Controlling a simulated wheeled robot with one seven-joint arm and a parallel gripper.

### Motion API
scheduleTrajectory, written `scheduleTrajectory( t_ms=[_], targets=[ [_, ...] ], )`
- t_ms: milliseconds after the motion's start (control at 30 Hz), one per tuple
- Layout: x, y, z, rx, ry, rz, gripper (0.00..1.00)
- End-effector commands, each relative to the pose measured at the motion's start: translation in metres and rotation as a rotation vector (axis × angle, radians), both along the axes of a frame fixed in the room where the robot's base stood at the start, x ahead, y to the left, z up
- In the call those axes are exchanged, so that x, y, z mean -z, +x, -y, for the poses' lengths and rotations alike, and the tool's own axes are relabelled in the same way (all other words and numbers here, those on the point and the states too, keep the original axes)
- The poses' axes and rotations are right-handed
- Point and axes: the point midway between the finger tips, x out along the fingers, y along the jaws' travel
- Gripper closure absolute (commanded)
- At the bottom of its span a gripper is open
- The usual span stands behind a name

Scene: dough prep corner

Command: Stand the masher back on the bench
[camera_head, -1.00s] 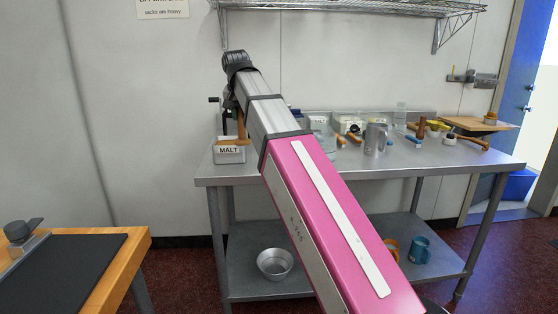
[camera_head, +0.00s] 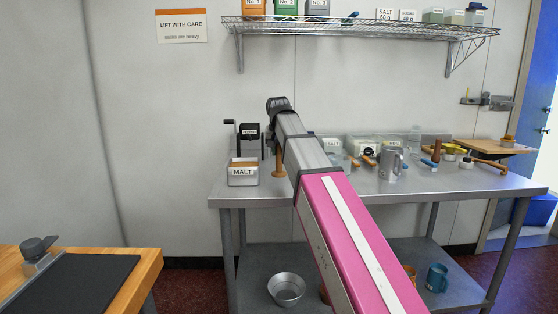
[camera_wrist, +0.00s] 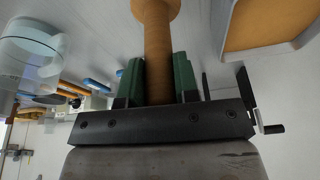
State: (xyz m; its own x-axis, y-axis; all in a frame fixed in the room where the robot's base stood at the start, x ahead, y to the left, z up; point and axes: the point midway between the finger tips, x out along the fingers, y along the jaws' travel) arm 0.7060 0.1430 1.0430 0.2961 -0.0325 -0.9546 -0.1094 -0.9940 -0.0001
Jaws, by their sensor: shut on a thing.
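The masher, a wooden piece with a round stem and a wider end, shows in the wrist view (camera_wrist: 156,22). My gripper (camera_wrist: 157,68) is shut on its stem, one green finger on each side. In the head view the masher (camera_head: 279,164) is upright just right of the malt box, its wide end down at the level of the steel bench (camera_head: 300,190). I cannot tell whether it touches the bench top. My arm hides the gripper and part of the masher there.
The malt box (camera_head: 243,173) stands close left of the masher, with a hand-cranked device (camera_head: 249,139) behind it. A metal jug (camera_head: 391,163) and several tools are further right. A wire shelf (camera_head: 360,28) hangs above. The bench's front strip is fairly clear.

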Motion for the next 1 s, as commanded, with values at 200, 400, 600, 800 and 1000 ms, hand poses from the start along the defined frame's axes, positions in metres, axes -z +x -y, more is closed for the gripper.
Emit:
scheduleTrajectory(
  t_ms=[200, 400, 600, 800, 1000],
  targets=[
    [0.029, -0.002, 0.000, 0.000, 0.000, -0.002, 1.00],
    [0.036, -0.001, 0.000, 0.000, 0.000, -0.001, 1.00],
    [0.037, -0.001, 0.000, 0.000, 0.000, -0.001, 1.00],
    [0.038, -0.001, 0.000, 0.000, 0.000, -0.001, 0.46],
    [0.038, -0.001, 0.000, 0.000, 0.000, -0.001, 0.46]
  ],
)
